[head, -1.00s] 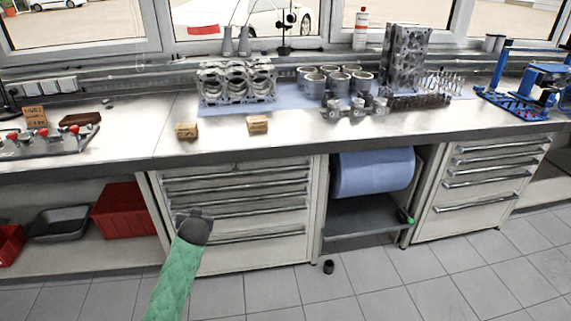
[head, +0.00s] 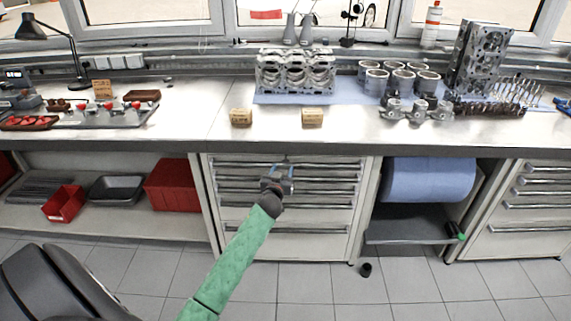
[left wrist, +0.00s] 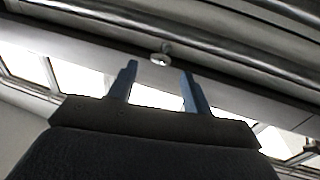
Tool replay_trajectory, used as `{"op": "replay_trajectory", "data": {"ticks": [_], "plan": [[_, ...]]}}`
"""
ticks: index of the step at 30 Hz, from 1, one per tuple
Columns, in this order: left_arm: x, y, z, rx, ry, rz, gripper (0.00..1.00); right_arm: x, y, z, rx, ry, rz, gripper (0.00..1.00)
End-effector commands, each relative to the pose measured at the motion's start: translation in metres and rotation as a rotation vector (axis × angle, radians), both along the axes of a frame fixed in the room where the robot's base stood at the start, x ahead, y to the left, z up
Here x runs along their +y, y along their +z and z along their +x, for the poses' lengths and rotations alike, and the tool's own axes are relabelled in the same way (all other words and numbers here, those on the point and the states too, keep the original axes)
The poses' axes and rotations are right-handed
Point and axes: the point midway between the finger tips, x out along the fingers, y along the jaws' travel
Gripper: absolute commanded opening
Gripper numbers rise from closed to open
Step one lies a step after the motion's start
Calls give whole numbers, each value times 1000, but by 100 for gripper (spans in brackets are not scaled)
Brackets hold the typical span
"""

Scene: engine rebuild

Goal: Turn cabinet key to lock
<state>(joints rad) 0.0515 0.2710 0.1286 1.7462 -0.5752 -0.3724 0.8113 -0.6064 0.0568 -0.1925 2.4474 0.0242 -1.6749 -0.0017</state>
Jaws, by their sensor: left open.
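The drawer cabinet (head: 338,229) stands under the bench, with several long handles on its front. In the left wrist view a small round metal piece, which looks like the cabinet key or its lock (left wrist: 161,57), sits on a pale strip beside a long handle. My left gripper (head: 279,171) is in front of the upper drawers in the head view. Its two blue-grey fingers (left wrist: 159,69) are apart, and the small piece appears between and just beyond their tips, seemingly untouched. Whether the key is turned is too small to tell. My right gripper is not in view.
The worktop edge (head: 300,149) runs above the cabinet. Two small cardboard boxes (head: 241,117) stand on the bench near it. A blue paper roll (head: 430,179) hangs to the right. A red bin (head: 172,185) is on the shelf to the left. The floor in front is mostly clear.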

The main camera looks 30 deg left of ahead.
Motion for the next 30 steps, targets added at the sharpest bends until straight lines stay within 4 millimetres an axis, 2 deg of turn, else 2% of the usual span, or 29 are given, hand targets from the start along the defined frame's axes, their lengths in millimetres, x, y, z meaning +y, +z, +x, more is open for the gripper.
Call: {"op": "replay_trajectory", "data": {"ticks": [5, 9, 14, 21, 28, 30], "plan": [[9, 2, 24, 1, 0, 2, 49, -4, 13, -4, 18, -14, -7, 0], [13, 1, 36, 1, 0, 1, 49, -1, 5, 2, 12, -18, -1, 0], [15, 0, 41, 2, 0, 2, 49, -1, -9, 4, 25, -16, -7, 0], [15, 0, 42, 2, 0, 2, 49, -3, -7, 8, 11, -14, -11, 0], [15, 0, 42, 2, 0, 2, 5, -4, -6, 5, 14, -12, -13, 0], [15, 0, 42, 2, 0, 2, 5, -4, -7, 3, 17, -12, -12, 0]]}}
